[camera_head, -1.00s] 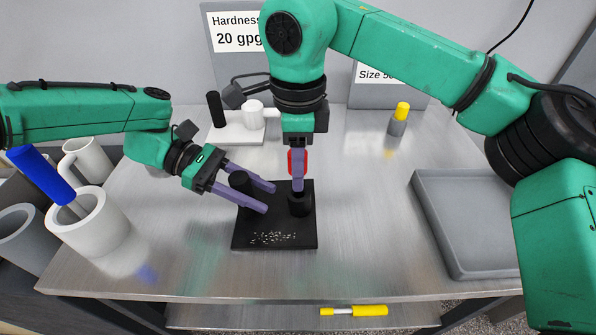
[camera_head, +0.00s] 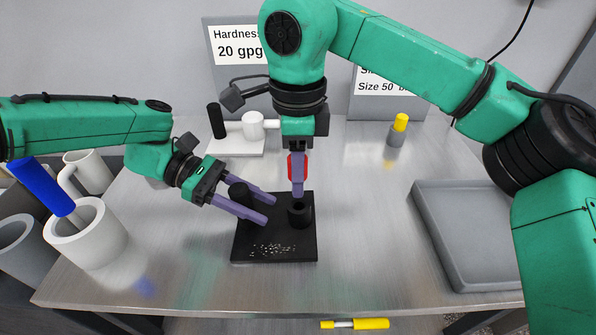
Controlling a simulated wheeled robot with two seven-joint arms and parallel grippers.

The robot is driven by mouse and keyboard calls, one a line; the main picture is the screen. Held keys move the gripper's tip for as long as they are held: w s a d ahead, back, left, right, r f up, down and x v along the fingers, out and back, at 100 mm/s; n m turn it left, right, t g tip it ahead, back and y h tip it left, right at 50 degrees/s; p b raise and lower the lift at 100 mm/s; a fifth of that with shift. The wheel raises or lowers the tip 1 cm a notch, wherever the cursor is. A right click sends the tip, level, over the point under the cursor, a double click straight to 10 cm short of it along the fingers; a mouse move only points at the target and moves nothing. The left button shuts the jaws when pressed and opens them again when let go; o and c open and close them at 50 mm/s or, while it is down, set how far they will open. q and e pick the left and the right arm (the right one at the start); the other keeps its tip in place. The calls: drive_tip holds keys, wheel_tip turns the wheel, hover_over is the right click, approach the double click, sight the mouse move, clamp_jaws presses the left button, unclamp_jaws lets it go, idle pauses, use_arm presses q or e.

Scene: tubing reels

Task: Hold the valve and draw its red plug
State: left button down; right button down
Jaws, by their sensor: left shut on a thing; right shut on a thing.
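The black valve (camera_head: 274,247) is a flat square plate with a thick post (camera_head: 240,194) at its left and a round socket (camera_head: 300,217) at its right. It lies on the metal table. My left gripper (camera_head: 268,209) is shut on the post, one finger on each side. My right gripper (camera_head: 297,193) points straight down above the socket and is shut on the red plug (camera_head: 291,168). Its finger covers most of the plug, so red shows only at the sides. The fingertips are just above the socket rim; whether the plug's lower end is inside is hidden.
A white piece with a black handle (camera_head: 216,121) stands behind. A yellow-topped grey cylinder (camera_head: 396,131) is at the back right. A grey tray (camera_head: 436,235) lies right. A white cup (camera_head: 87,240) holds a blue-handled tool (camera_head: 42,186) at left. The table between valve and tray is clear.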

use_arm(q)
drive_tip(key=shift+s+f, duration=0.1)
drive_tip(key=shift+f, duration=0.05)
drive_tip(key=c, duration=0.6)
unclamp_jaws()
drive_tip(key=shift+o, duration=1.2)
use_arm(e)
drive_tip(key=shift+w, duration=0.1)
drive_tip(key=shift+r+p, duration=1.65)
drive_tip(key=shift+p, duration=0.05)
drive_tip(key=shift+r+p, duration=2.6)
use_arm(q)
wheel_tip(320, 180, up, 14)
use_arm(e)
drive_tip(key=shift+f, duration=0.1)
